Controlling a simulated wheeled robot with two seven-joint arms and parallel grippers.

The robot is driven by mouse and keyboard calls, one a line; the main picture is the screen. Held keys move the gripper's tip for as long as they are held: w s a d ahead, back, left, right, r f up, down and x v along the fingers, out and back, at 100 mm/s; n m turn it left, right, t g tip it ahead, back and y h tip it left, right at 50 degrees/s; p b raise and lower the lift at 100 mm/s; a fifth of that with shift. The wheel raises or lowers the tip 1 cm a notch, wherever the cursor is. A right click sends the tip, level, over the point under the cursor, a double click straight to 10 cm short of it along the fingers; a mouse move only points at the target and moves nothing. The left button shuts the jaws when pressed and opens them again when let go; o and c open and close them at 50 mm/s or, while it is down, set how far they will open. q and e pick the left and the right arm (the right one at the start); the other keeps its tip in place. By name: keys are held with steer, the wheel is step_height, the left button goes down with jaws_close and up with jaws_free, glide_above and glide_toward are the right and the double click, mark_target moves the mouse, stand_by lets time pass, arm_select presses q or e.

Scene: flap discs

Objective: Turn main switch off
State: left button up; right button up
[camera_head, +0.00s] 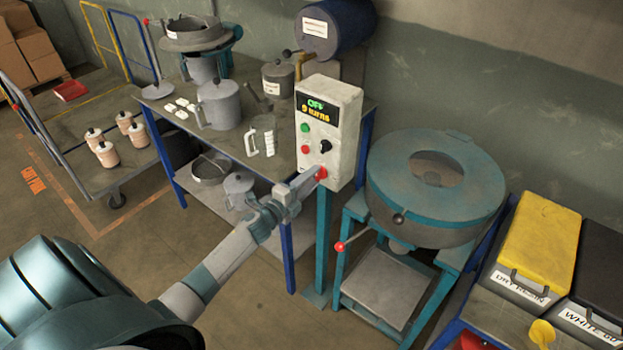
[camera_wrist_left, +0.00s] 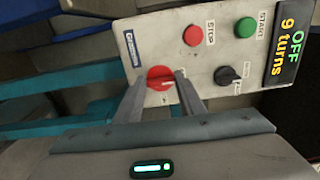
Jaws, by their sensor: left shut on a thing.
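The control box (camera_head: 342,112) is a pale box on a teal post, with a display (camera_head: 316,108) reading "OFF" and "9 turns". A red rotary switch (camera_head: 321,173) sits at its lower front; in the left wrist view the red switch (camera_wrist_left: 160,77) lies between my fingertips. My left gripper (camera_head: 313,177) is shut on this switch, and the fingers (camera_wrist_left: 162,88) hide part of it. The green START button (camera_wrist_left: 244,27), red STOP button (camera_wrist_left: 193,36) and black knob (camera_wrist_left: 228,76) are on the same panel, clear of the fingers. My right gripper is not in view.
A round teal-rimmed machine (camera_head: 436,187) stands right of the box. A workbench (camera_head: 286,157) with pots and a jug is behind and left. A cart (camera_head: 112,170) with several jars stands at left. Yellow-lidded (camera_head: 537,240) and black bins are at right.

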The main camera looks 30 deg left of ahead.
arm_select(q)
steer(key=shift+n, duration=0.3)
steer(key=o, duration=1)
steer(key=shift+o, duration=0.2)
steer(key=shift+s, duration=0.15)
steer(key=s+a+b, duration=0.1)
steer(key=s+b, duration=0.3)
steer(key=s, duration=1.3)
steer(key=shift+a, duration=0.2)
